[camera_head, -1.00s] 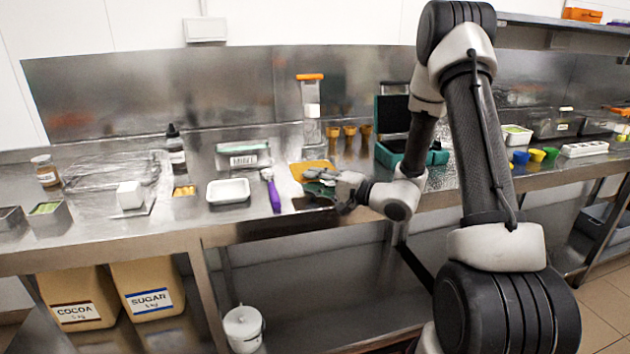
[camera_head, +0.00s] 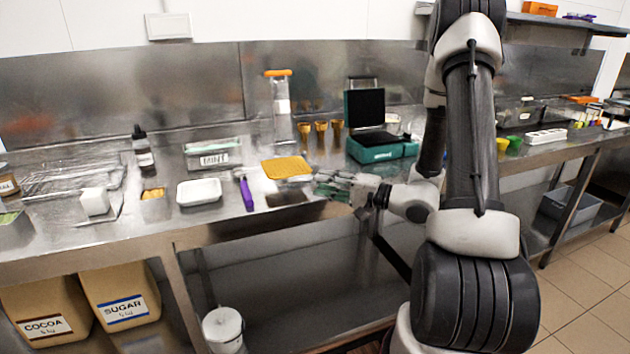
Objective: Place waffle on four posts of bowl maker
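The waffle (camera_head: 287,168), a flat golden-yellow square, lies on the steel counter left of the middle. My gripper (camera_head: 322,184) is low over the counter, just right of the waffle's front right corner, and points left. Its fingers are small and blurred, so I cannot tell whether they are open or shut. A teal machine (camera_head: 382,151) with its dark lid raised stands behind and right of my gripper. I cannot tell whether it is the bowl maker, and I see no four posts clearly. A dark square patch (camera_head: 287,198) lies in front of the waffle at the counter edge.
A purple-handled tool (camera_head: 246,194), a white tray (camera_head: 199,191) and a MINT tub (camera_head: 213,158) are left of the waffle. Three golden cups (camera_head: 321,131) and a clear orange-topped container (camera_head: 280,95) stand behind it. My arm hides part of the counter at right.

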